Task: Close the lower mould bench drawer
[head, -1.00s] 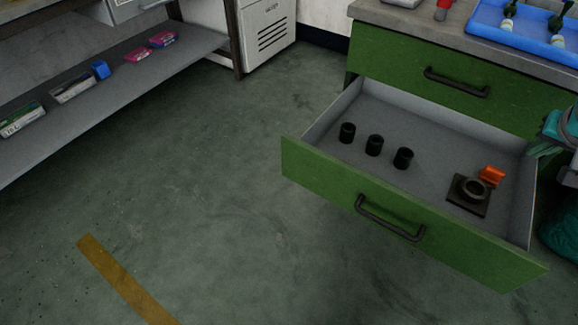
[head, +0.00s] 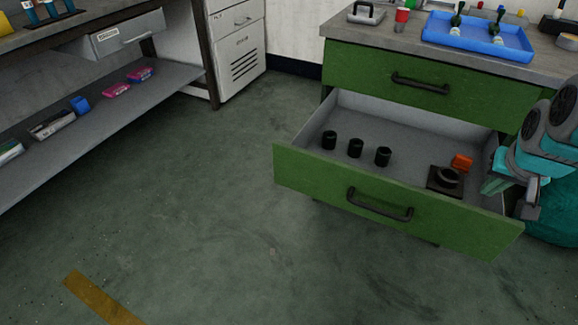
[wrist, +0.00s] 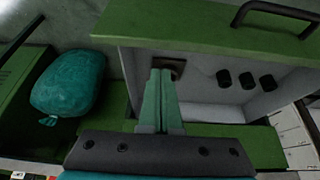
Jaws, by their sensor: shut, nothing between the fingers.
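The lower drawer (head: 400,215) of the green mould bench is pulled well out, its dark bar handle (head: 380,206) on the front panel. The drawer front (wrist: 190,30) also shows at the top of the wrist view, with the handle (wrist: 275,14) at upper right. My gripper (head: 490,187) is at the drawer's right side in the head view, near the side wall; I cannot tell whether it touches. In the wrist view my gripper (wrist: 161,76) has its teal fingers together and empty, overlapping the drawer's end and partly hiding a dark square-based part (wrist: 174,66).
The upper drawer (head: 400,75) is shut. A teal bag (wrist: 66,82) lies beside the bench. Floor in front and left is clear.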

